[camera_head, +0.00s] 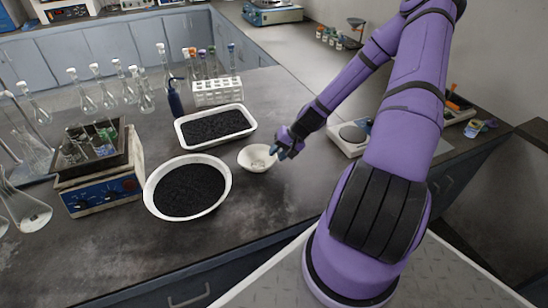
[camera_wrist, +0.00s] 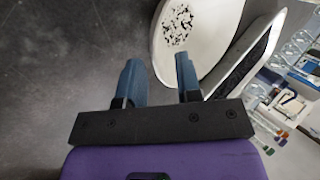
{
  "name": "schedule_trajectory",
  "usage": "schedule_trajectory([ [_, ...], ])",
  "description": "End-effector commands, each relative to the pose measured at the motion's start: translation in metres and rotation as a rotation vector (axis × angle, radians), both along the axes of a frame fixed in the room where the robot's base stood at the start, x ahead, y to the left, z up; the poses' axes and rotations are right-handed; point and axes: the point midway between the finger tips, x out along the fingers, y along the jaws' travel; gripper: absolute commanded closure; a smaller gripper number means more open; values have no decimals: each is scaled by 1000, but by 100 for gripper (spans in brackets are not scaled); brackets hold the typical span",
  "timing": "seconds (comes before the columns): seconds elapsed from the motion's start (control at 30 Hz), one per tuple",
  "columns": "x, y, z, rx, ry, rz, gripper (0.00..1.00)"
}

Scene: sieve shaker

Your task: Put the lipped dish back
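A small white round dish (camera_head: 254,163), which looks like the lipped dish, stands on the dark bench right of the large bowl. Its pouring lip cannot be made out. In the wrist view the dish (camera_wrist: 215,40) shows black and white speckled bits inside. My gripper (camera_head: 277,151) is at the dish's right rim. In the wrist view the two blue fingers of my gripper (camera_wrist: 158,62) are apart. The right finger overlaps the dish's near edge and the left finger is outside it. Whether either finger touches the dish cannot be told.
A large white bowl (camera_head: 149,199) and a white rectangular tray (camera_head: 248,138), both with black granules, stand left of the dish. A balance (camera_head: 352,135) is behind my arm. A blue-panelled shaker (camera_head: 103,193) and glass flasks (camera_head: 85,100) are at left. The bench front is clear.

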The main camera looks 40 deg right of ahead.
Motion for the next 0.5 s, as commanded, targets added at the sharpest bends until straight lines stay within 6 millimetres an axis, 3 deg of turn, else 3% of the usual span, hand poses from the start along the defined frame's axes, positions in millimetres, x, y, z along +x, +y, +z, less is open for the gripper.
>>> schedule_trajectory([
  [0.3,-22,-30,51,-2,-1,-2,68],
  [0.5,-30,-41,70,-2,-1,0,68],
])
